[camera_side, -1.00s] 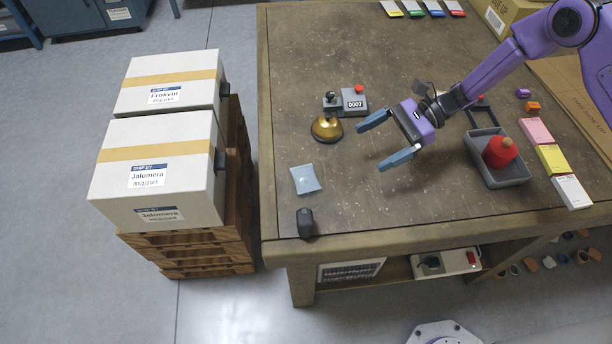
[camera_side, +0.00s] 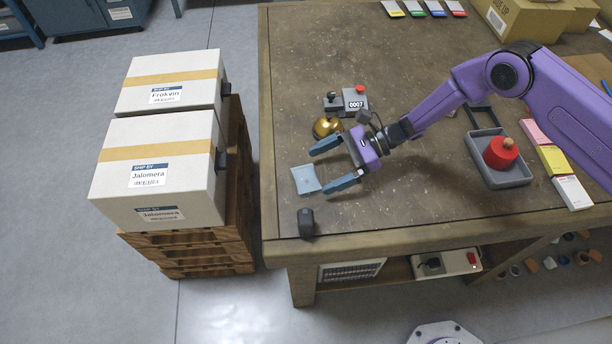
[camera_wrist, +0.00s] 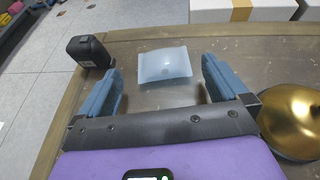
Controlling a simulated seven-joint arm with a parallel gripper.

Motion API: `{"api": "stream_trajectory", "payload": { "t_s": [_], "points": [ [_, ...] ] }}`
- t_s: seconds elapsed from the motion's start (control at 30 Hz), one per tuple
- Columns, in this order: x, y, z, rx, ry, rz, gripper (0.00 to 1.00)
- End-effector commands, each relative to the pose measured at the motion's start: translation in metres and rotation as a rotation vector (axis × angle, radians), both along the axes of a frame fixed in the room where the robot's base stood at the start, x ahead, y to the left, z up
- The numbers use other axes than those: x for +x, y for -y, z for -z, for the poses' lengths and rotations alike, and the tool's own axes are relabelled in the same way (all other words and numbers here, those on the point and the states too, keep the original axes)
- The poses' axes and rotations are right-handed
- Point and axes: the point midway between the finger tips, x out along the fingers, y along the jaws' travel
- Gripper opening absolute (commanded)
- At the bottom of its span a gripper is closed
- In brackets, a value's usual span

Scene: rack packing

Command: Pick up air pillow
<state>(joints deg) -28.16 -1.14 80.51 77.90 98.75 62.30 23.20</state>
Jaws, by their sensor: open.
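The air pillow (camera_side: 305,179) is a small pale blue, see-through cushion lying on the table near its left edge. In the wrist view the air pillow (camera_wrist: 165,64) lies ahead of and between my fingers, apart from both. My gripper (camera_side: 335,172) has blue fingers spread wide, with nothing between them. It points left toward the pillow, and its fingertips are close to the pillow's right side. In the wrist view my gripper (camera_wrist: 160,82) also shows open. How high the fingers are above the table is hard to tell.
A brass bell (camera_side: 324,127) stands just behind my gripper, close to the right finger in the wrist view. A black mouse-like object (camera_side: 306,223) sits at the front edge. A counter box (camera_side: 354,101) is farther back. A grey tray (camera_side: 514,178) holding a red object is at right.

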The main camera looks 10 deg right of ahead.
Motion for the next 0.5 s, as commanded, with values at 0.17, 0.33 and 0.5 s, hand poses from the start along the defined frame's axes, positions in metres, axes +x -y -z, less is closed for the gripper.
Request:
{"api": "stream_trajectory", "payload": {
  "t_s": [0.17,0.33,0.5],
  "points": [
    [-0.002,-0.014,0.005,0.001,0.001,-0.003,1.00],
    [-0.005,-0.035,0.014,0.000,0.001,-0.001,1.00],
    [-0.007,-0.048,0.019,0.000,0.000,-0.001,1.00]
  ]
}}
